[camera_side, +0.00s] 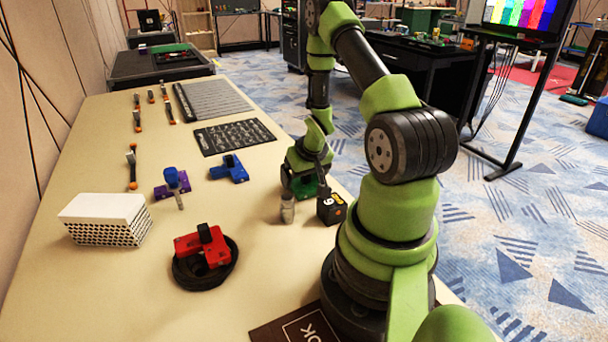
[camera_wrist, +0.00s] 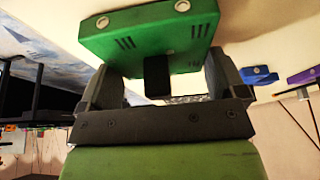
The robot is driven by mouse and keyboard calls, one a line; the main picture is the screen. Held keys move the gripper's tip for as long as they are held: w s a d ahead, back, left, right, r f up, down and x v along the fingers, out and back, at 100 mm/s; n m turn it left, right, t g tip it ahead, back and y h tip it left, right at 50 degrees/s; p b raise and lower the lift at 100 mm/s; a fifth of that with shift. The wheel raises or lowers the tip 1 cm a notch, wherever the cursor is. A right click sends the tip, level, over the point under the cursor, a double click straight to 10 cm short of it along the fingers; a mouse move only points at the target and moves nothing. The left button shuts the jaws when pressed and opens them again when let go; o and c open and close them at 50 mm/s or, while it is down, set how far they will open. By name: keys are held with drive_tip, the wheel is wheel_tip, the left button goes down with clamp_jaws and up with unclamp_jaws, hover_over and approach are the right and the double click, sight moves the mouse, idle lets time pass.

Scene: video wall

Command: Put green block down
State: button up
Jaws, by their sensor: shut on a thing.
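The green block (camera_wrist: 150,38) fills the top middle of the wrist view, between the two dark fingers of my gripper (camera_wrist: 158,85). The fingers are shut on it. A dark peg-like part shows on the block's near face. In the side view the green block (camera_side: 306,187) is partly hidden under my gripper (camera_side: 304,180), low at the table's right side. I cannot tell whether the block touches the table.
A blue block (camera_side: 229,169), purple block (camera_side: 172,189), red block on a black ring (camera_side: 203,246) and white box (camera_side: 105,219) lie leftward.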

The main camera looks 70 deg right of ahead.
sight(313, 189)
drive_tip(key=shift+f, duration=0.1)
drive_tip(key=o, duration=0.8)
drive_tip(key=v, duration=1.2)
drive_tip(key=w+a+r+n+t, duration=0.2)
drive_tip(key=w+a+r, duration=0.2)
drive_tip(key=a+r, duration=0.65)
drive_tip(key=s+a+r+n+t+y, duration=0.1)
drive_tip(key=s+a+r+y, duration=0.1)
drive_tip(key=a, duration=0.5)
drive_tip(key=s+a+r+n+t+y, duration=0.1)
drive_tip(key=s+a+r+n+y, duration=0.1)
drive_tip(key=a+r, duration=0.5)
drive_tip(key=shift+s+y, duration=0.6)
drive_tip(key=shift+s, duration=0.55)
drive_tip(key=shift+a, duration=0.1)
